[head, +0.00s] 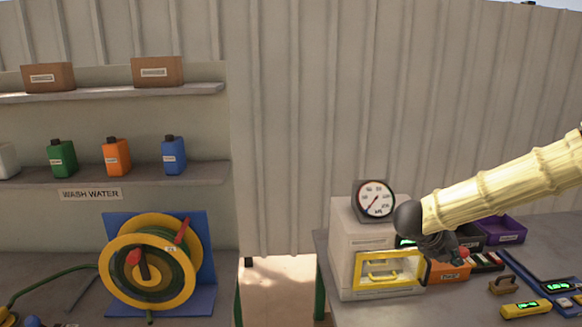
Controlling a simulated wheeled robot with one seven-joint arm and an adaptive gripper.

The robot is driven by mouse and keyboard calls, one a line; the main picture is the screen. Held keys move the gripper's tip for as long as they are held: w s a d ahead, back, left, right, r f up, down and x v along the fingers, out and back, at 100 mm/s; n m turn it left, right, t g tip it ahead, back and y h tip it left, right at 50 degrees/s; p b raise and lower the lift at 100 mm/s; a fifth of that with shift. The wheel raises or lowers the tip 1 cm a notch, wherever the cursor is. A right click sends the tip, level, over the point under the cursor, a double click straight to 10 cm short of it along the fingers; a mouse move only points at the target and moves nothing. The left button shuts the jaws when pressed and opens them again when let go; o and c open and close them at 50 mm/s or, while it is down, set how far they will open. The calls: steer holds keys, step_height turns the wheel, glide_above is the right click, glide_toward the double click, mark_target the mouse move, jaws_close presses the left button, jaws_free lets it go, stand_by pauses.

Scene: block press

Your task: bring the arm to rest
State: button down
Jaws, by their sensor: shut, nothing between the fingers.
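My arm, in a pale yellow ribbed sleeve, reaches in from the right edge of the head view. The press has a yellow-framed front door (359,272) with a handle, and the door looks closed. A round gauge (376,198) stands on top. The arm hides part of the press.
Behind and below the gripper are an orange bin (447,272) and a purple bin (507,229). A yellow device (525,308) lies on the right bench. A hose reel (150,264) stands on the left bench, below shelves with bottles. A floor gap separates the benches.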

steer(key=s+a+f+n+t+y+b, duration=0.15)
steer(key=s+a+f+n, duration=0.25)
steer(key=f+n, duration=0.6)
steer(key=s+a+f+n+t+y+b, duration=0.15)
steer(key=s+a+f+n, duration=0.3)
steer(key=f, duration=0.95)
steer(key=s+a+f+n+y+b, duration=0.2)
steer(key=s+a+f+n, duration=0.15)
steer(key=f+n, duration=0.65)
steer(key=s+a+f+n+g+y+b, duration=0.1)
steer(key=s+f+n, duration=0.3)
steer(key=s, duration=0.6)
steer(key=s+a+f+n+g+y, duration=0.2)
steer(key=s+f+n, duration=0.3)
steer(key=s, duration=0.5)
steer(key=s+a+f+n+g+y+b, duration=0.1)
steer(key=s+a+f+n+g, duration=0.2)
steer(key=s+f, duration=0.5)
steer(key=shift+s+a+f+n+g+y+b, duration=0.2)
steer(key=shift+s+a+n+g+y+b, duration=0.15)
steer(key=shift+s+a+n, duration=0.5)
steer(key=shift+s+d, duration=0.15)
steer(key=shift+d, duration=0.2)
